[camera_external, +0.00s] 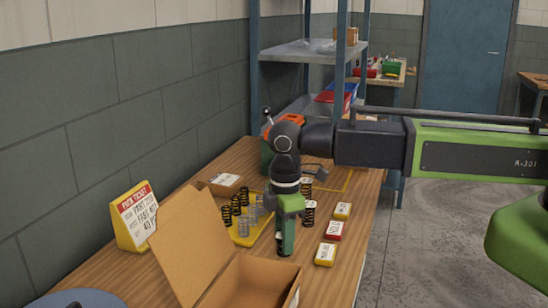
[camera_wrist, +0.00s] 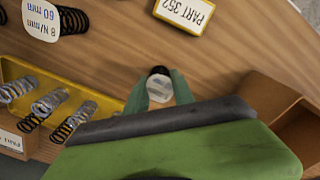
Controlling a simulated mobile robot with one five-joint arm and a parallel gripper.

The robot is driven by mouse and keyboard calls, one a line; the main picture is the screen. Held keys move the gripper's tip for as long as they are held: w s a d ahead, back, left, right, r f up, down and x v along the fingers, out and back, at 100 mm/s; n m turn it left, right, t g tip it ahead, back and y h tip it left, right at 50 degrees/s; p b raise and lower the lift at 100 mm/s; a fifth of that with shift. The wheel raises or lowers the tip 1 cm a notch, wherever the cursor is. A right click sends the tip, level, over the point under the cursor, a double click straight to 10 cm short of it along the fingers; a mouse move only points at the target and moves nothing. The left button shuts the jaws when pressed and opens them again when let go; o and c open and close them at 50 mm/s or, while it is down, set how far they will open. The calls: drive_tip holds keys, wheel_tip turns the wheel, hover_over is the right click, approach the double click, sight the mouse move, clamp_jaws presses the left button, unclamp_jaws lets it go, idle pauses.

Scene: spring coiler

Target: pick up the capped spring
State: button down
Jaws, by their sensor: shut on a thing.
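My gripper (camera_external: 286,240) points down at the wooden table and is shut on the capped spring. In the wrist view the spring's pale round cap (camera_wrist: 159,88) shows between the two green fingers (camera_wrist: 157,92), with a dark edge behind it. In the external view only a dark sliver of the spring (camera_external: 279,243) shows beside the fingers. Whether its lower end touches the table I cannot tell.
A yellow tray (camera_external: 245,239) of dark and silver springs lies left of my gripper. Other dark springs (camera_external: 308,216) stand just right of it. Small labelled boxes (camera_external: 325,254) lie farther right. An open cardboard box (camera_external: 255,284) stands in front, its flap raised.

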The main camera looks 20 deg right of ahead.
drive_tip(key=shift+r+p, duration=0.55)
wheel_tip(320, 180, up, 4)
drive_tip(key=p, duration=0.4)
drive_tip(key=w+d+r+p, duration=0.1)
drive_tip(key=w+d, duration=0.1)
drive_tip(key=d, duration=0.3)
drive_tip(key=w+d+r+p, duration=0.1)
drive_tip(key=d, duration=0.5)
drive_tip(key=shift+w+r+p, duration=0.35)
drive_tip(key=shift+w, duration=0.05)
